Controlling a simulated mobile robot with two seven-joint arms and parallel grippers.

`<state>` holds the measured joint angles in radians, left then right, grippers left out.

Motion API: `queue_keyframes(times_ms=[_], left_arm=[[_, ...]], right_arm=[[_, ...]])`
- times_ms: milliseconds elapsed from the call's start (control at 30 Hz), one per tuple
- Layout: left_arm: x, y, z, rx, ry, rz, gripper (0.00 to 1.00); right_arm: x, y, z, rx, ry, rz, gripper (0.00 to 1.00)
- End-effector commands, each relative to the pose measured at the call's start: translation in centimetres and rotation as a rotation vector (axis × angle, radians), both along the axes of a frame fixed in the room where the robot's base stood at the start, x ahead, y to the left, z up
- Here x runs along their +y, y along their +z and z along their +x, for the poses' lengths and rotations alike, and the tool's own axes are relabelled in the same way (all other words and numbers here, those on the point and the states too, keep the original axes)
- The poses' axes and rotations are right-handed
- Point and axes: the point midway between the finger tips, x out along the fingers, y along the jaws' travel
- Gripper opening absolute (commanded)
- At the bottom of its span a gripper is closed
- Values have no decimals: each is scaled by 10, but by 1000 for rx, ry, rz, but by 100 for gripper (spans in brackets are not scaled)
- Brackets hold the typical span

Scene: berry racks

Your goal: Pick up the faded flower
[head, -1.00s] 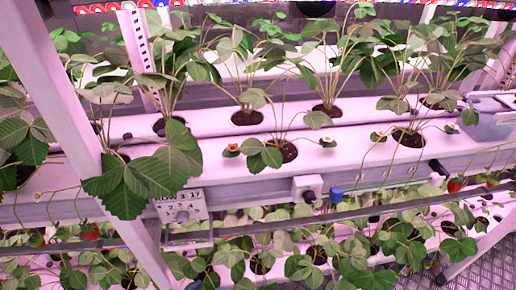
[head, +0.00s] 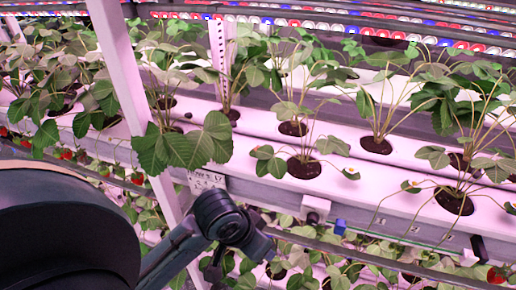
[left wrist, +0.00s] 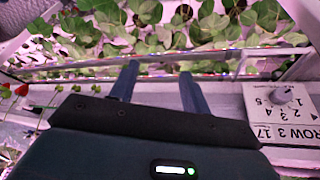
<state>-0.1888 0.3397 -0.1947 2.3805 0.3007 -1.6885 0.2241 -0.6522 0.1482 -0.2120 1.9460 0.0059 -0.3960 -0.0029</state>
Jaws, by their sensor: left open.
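Small flowers hang at the front edge of the upper planting trough (head: 335,195) in the head view. My right gripper is not in view.
A white rack post (head: 122,75) stands left of centre. A blue knob (head: 340,226) is on the rack's front. Leafy plants and red berries fill the lower tier.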

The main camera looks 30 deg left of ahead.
Motion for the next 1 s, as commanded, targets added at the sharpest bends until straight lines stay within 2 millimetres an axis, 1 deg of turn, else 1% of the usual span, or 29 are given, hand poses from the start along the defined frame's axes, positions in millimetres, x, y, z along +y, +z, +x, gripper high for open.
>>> queue_keyframes(times_ms=[33, 100, 167, 200, 267, 300, 367, 400, 500, 600, 700, 767, 867, 1000], left_arm=[[5, 16, 19, -14, -6, 7, 47], [11, 37, 41, -15, 0, 9, 47], [19, 57, 59, -16, 14, 15, 47], [26, 72, 70, -15, 29, 22, 47], [38, 96, 84, -13, 59, 34, 47], [46, 112, 91, -10, 82, 41, 47], [60, 137, 100, -7, 124, 52, 47], [68, 152, 104, -5, 154, 57, 47], [87, 187, 109, -1, 223, 65, 47], [100, 211, 109, 3, 276, 64, 47], [107, 224, 109, 5, 306, 62, 47], [109, 223, 109, 8, 314, 60, 47], [109, 210, 114, 14, 316, 57, 47], [111, 184, 125, 14, 319, 58, 47]], right_arm=[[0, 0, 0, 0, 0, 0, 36], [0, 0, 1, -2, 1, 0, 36], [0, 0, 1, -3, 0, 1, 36], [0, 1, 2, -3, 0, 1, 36], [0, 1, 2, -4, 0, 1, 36], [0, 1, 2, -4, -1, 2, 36], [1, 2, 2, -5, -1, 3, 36], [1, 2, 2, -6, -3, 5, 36], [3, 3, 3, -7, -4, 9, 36], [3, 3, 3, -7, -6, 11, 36], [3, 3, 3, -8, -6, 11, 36], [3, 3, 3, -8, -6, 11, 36], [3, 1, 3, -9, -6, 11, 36], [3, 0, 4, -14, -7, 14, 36]])
